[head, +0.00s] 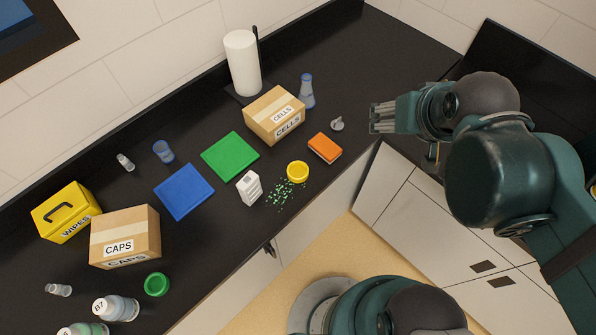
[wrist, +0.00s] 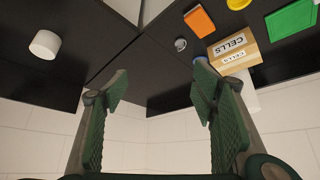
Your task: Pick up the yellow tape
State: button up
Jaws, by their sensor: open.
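The yellow tape (head: 298,171) is a small round roll lying flat on the black counter, near its front edge. In the wrist view a part of the yellow tape (wrist: 238,3) shows at the top edge. My gripper (head: 374,118) is to the right of the tape and well apart from it. In the wrist view my gripper (wrist: 160,82) has its two green fingers spread with nothing between them.
An orange block (head: 325,148), a white carton (head: 249,188) and scattered green bits (head: 279,194) lie close around the tape. The CELLS box (head: 274,115), a blue-tinted flask (head: 307,91) and a small grey item (head: 337,124) stand behind. A green roll (head: 157,284) is further left.

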jog(key=shift+a, duration=0.15)
jog(key=n+g+h+b, duration=0.2)
jog(key=n+g, duration=0.6)
jog(key=n, duration=0.6)
send_near(298, 173)
jog(key=r, duration=0.1)
jog(key=shift+s+r, duration=0.1)
jog(key=shift+d+f, duration=0.2)
jog(key=shift+f, duration=0.45)
jog(key=shift+d+f, duration=0.15)
jog(key=shift+f, duration=0.5)
jog(key=shift+f, duration=0.15)
jog(key=shift+s+d+f, duration=0.1)
jog(key=shift+d+f, duration=0.1)
jog(key=shift+f, duration=1)
jog(key=shift+s+d+f, duration=0.1)
jog(key=shift+d+f, duration=0.05)
jog(key=shift+f, duration=1.05)
